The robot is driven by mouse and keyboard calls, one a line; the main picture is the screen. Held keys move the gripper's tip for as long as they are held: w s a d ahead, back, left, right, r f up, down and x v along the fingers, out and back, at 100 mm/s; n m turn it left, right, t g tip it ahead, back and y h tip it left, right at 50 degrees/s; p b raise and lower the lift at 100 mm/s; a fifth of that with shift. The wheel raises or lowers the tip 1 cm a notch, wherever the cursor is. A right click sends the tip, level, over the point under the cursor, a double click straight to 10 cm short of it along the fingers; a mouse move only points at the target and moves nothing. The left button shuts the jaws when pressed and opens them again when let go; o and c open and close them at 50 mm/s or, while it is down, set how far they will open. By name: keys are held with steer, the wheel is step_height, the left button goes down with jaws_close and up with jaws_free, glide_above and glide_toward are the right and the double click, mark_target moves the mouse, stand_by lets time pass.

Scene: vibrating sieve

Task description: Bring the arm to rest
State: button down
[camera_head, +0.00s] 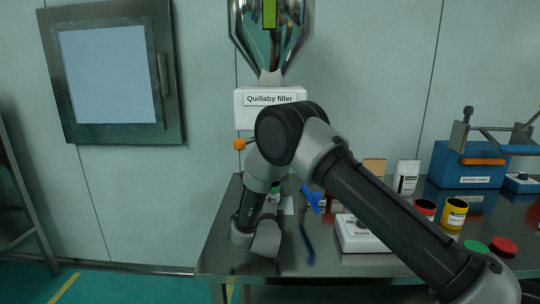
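My arm reaches in from the lower right, bends at an elbow in the middle of the picture, and its wrist hangs low over the left end of the steel table (225,262). My gripper cannot be made out; the wrist and arm links hide whatever is beyond them. I cannot tell whether it holds anything.
The Quillaby filler (270,99) is on the wall behind my elbow. A white device (355,238), a red container (425,208), a yellow container (455,214), green lid (476,247), red lid (503,246), white bag (406,177) and blue machine (466,166) stand or lie to the right.

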steer(key=shift+w, duration=0.95)
steer(key=shift+s, duration=0.1)
steer(key=s, duration=1.7)
steer(key=shift+a, duration=0.25)
